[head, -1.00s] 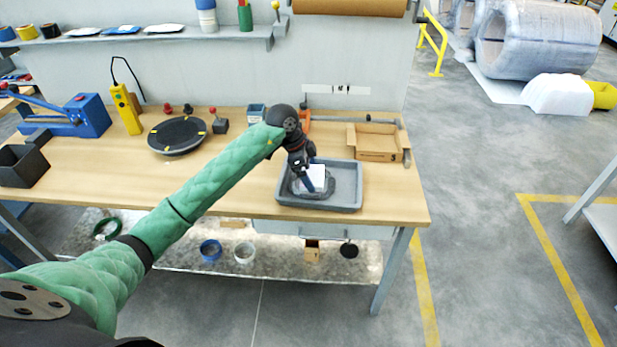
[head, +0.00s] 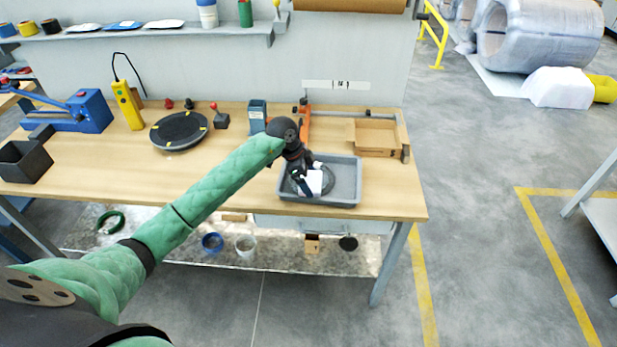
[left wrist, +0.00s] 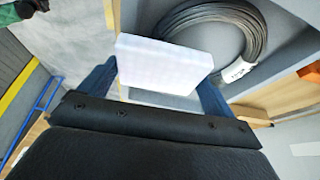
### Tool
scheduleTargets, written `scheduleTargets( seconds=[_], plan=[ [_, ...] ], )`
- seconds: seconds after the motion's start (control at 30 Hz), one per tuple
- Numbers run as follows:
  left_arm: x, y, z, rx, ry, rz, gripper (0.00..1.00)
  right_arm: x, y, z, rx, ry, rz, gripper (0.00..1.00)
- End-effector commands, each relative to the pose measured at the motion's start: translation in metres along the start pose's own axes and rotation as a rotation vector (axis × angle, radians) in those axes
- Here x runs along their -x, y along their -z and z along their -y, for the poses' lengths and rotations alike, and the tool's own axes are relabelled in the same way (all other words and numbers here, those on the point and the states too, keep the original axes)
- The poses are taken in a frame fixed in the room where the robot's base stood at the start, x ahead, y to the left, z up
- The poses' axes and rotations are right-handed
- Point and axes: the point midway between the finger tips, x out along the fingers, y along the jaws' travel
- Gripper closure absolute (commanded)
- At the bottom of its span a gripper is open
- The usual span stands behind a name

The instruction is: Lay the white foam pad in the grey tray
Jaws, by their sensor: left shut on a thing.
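The white foam pad (left wrist: 165,64) is a flat white block between the two blue fingers of my left gripper (left wrist: 158,82) in the left wrist view. The gripper is shut on it. In the head view the pad (head: 311,182) shows at my left gripper (head: 306,184), over the left part of the grey tray (head: 330,200). The tray stands near the table's front edge. A coil of dark cable (left wrist: 258,30) with a white label lies in the tray, beside the pad in the wrist view. I cannot tell whether the pad touches the tray floor. My right gripper is not in view.
An open cardboard box (head: 376,138) stands behind the tray on the right. An orange clamp tool (head: 305,120) stands behind my left wrist. A black round turntable (head: 179,131) is on the left. The wooden table (head: 110,165) is clear between the turntable and the tray.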

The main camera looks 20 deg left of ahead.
Motion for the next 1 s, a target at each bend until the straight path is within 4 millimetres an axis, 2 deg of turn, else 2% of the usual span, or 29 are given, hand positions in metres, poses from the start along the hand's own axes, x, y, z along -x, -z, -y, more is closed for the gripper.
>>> scheduleTargets(
  seconds=[0.17, 0.2, 0.27, 0.47, 0.63, 0.7, 0.73, 0.8, 1.0],
  plan=[
    [-0.005, -0.002, 0.0, 0.0, -0.001, 0.001, 0.31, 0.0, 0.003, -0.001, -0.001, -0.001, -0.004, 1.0],
    [-0.005, -0.002, 0.0, 0.0, -0.001, 0.001, 0.08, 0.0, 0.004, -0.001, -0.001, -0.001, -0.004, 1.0],
    [-0.004, -0.002, 0.0, 0.0, 0.0, 0.001, 0.0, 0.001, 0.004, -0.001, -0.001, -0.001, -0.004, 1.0],
    [-0.004, -0.002, 0.0, 0.0, 0.0, 0.0, 0.0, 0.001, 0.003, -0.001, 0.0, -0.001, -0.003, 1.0],
    [0.005, 0.002, 0.0, -0.001, 0.001, -0.001, 0.0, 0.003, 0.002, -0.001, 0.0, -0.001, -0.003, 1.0],
    [0.01, 0.0, 0.001, -0.002, 0.003, 0.001, 0.0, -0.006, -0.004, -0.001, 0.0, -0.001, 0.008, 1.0],
    [0.014, -0.001, 0.001, -0.002, 0.003, 0.002, 0.0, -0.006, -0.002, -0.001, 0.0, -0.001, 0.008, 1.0],
    [0.025, -0.001, 0.001, -0.002, 0.003, 0.0, 0.0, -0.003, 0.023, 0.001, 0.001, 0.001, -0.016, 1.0],
    [0.064, -0.001, 0.001, -0.001, 0.004, 0.001, 0.0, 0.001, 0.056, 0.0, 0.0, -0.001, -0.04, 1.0]
  ],
)
